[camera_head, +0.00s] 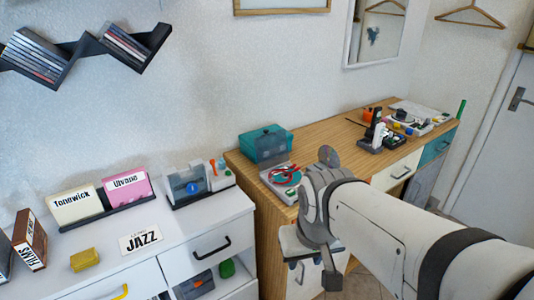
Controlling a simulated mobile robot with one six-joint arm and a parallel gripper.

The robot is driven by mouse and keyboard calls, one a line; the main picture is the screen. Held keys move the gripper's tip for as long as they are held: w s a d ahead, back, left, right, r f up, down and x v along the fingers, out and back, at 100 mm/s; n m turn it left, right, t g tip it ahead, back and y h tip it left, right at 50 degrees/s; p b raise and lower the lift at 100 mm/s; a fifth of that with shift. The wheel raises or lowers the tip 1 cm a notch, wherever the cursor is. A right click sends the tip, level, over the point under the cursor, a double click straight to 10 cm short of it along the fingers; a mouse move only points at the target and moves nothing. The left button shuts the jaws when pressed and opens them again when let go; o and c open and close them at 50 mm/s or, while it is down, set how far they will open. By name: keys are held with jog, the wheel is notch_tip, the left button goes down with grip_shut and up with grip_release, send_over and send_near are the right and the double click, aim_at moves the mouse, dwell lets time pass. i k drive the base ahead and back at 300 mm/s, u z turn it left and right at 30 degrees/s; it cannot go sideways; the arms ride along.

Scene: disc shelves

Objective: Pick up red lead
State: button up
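The red lead (286,177) appears as a red loop in a pale tray (274,188) on the front left corner of the wooden desk. Teal is mixed in with the red, and I cannot tell whether that is a second lead. My arm comes in from the lower right, and its wrist (320,203) is just right of the tray in the picture. I cannot make out the fingertips of my gripper or anything held in them. The lead and the wrist look apart, but their depth gap is unclear.
A teal box (265,144) stands behind the tray. A small black-and-white device (378,135) and other items stand farther along the desk. The middle of the desk top is clear.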

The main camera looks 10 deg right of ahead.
aim_at(271, 180)
jog(key=u, duration=0.1)
jog(key=i, duration=0.9)
jog(key=z, duration=0.05)
